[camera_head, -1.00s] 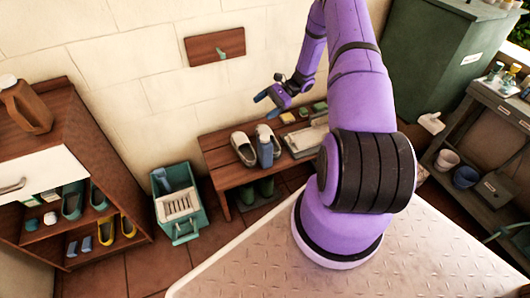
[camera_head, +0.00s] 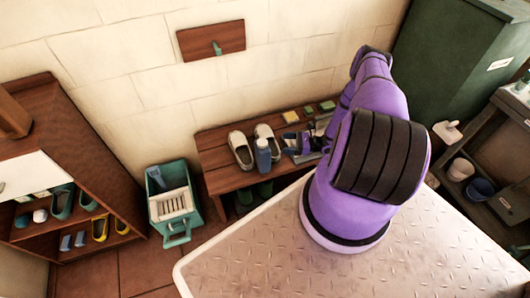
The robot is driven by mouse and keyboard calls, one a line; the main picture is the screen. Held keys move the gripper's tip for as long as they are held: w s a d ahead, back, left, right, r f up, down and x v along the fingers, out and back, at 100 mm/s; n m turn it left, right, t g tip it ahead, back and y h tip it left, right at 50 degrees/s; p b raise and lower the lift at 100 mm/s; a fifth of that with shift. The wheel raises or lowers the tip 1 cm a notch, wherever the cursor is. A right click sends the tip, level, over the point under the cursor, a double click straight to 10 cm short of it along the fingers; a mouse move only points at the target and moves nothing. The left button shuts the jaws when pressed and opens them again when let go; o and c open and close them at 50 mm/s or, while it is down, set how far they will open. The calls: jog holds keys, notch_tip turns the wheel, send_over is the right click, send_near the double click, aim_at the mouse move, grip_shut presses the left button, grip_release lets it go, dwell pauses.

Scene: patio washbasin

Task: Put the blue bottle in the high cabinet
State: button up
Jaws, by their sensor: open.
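The blue bottle (camera_head: 263,156) stands upright on the wooden bench, in front of the right one of two pale shoes. My gripper (camera_head: 292,149) is low over the bench, just right of the bottle. Its fingers are open and point left toward the bottle, with a small gap between them and it. My arm hides part of the bench behind the gripper. A tall green cabinet (camera_head: 445,60) stands at the upper right; I cannot tell whether it is the high cabinet. Its front is not clearly seen.
The wooden bench (camera_head: 222,180) also carries pale shoes (camera_head: 240,150) and small yellow and green blocks. A teal crate (camera_head: 180,228) stands left of it. A brown shoe shelf (camera_head: 85,150) is at far left, and a grey shelf with pots (camera_head: 480,187) at right.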

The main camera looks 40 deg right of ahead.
aim_at(264, 142)
jog(key=x, duration=1)
jog(key=shift+a, duration=0.25)
jog(key=shift+r, duration=0.1)
grip_shut()
